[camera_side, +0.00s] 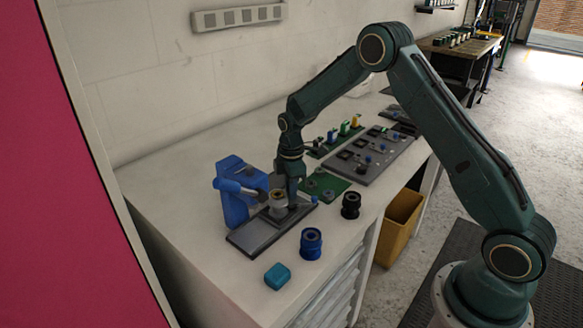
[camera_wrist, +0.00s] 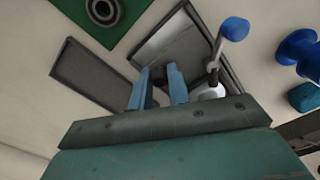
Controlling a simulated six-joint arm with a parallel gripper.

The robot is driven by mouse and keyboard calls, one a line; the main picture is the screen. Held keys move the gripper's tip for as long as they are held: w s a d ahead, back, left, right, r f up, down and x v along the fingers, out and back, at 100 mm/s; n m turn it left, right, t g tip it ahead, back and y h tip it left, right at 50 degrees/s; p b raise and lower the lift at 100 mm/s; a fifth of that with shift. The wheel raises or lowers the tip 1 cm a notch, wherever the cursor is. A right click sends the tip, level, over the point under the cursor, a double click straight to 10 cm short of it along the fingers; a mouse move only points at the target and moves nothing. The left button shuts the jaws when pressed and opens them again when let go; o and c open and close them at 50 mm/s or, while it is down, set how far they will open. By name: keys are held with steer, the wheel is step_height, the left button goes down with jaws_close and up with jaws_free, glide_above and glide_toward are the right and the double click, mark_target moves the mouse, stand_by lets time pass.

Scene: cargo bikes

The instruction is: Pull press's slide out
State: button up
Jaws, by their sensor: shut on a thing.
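The blue press (camera_side: 234,208) stands on a dark grey base plate (camera_side: 246,240) at the left of the bench. Its lever with a blue grip reaches over the base. A pale cup-like part with a brass-coloured top (camera_side: 278,199) sits on the slide area beside my gripper. My gripper (camera_side: 292,203) points down at the right of that part, low over the base. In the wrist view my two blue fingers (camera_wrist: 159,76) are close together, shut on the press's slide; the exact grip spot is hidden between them. The blue lever knob (camera_wrist: 235,28) shows above right of the fingers.
A blue spool (camera_side: 311,243), a teal block (camera_side: 277,275) and a black spool (camera_side: 350,205) stand in front of the press. A green board (camera_side: 328,184) lies behind my gripper. A grey board with small parts (camera_side: 368,155) is farther right. A yellow bin (camera_side: 400,222) is below the bench edge.

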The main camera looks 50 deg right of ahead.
steer(key=shift+s+d+f, duration=0.15)
steer(key=shift+d+f, duration=0.15)
steer(key=shift+d, duration=0.55)
steer(key=o, duration=0.7)
steer(key=shift+r, duration=2.45)
steer(key=shift+r, duration=0.1)
steer(key=shift+r, duration=1.4)
